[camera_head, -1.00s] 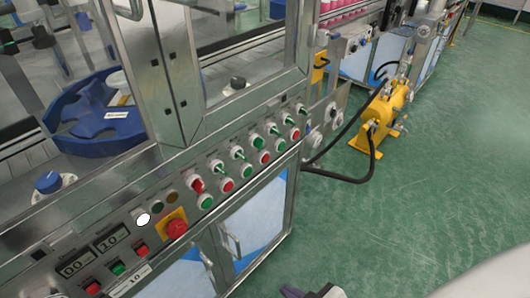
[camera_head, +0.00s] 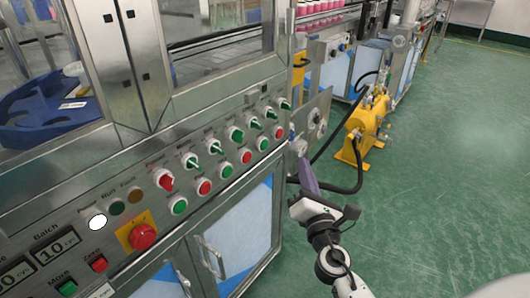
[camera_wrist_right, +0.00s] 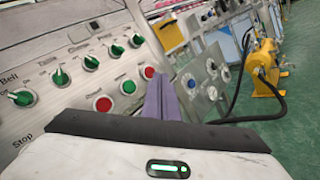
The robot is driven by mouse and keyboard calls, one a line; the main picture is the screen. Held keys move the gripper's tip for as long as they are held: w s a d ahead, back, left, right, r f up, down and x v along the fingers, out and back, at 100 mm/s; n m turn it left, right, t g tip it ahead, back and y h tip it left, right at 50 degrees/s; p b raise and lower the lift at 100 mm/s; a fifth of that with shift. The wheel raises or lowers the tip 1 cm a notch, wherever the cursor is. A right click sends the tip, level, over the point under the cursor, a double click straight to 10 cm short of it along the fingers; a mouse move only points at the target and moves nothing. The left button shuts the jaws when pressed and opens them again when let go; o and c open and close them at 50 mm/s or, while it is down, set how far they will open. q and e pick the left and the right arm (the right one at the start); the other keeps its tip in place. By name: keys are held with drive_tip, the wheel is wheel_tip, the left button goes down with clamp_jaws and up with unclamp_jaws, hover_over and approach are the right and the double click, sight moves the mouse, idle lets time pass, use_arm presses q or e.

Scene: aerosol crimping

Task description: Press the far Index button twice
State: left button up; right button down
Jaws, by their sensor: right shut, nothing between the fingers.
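The machine's sloped control panel (camera_head: 120,205) carries an upper row of switches and a lower row of red and green round buttons. The last buttons at the far end are a green one (camera_head: 263,143) and a red one (camera_head: 278,131). I cannot read which button is labelled Index. My right gripper (camera_head: 304,165) is shut and empty, its purple fingers pointing up just right of the panel's far end, apart from the buttons. In the right wrist view the closed fingers (camera_wrist_right: 158,97) show in front of the far red button (camera_wrist_right: 149,72). My left gripper is not in view.
A red emergency stop (camera_head: 142,236) on a yellow plate and a Batch display reading 10 (camera_head: 54,249) are at the near end. A metal side plate with knobs (camera_head: 314,118) stands beyond the panel. A yellow cylinder unit (camera_head: 365,125) stands on the open green floor.

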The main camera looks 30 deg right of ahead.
sight(264, 145)
drive_tip(key=shift+r, duration=0.15)
drive_tip(key=shift+w, duration=0.1)
drive_tip(key=w+a, duration=0.3)
drive_tip(key=w, duration=0.5)
drive_tip(key=shift+a, duration=0.15)
idle(0.4)
idle(0.7)
idle(0.9)
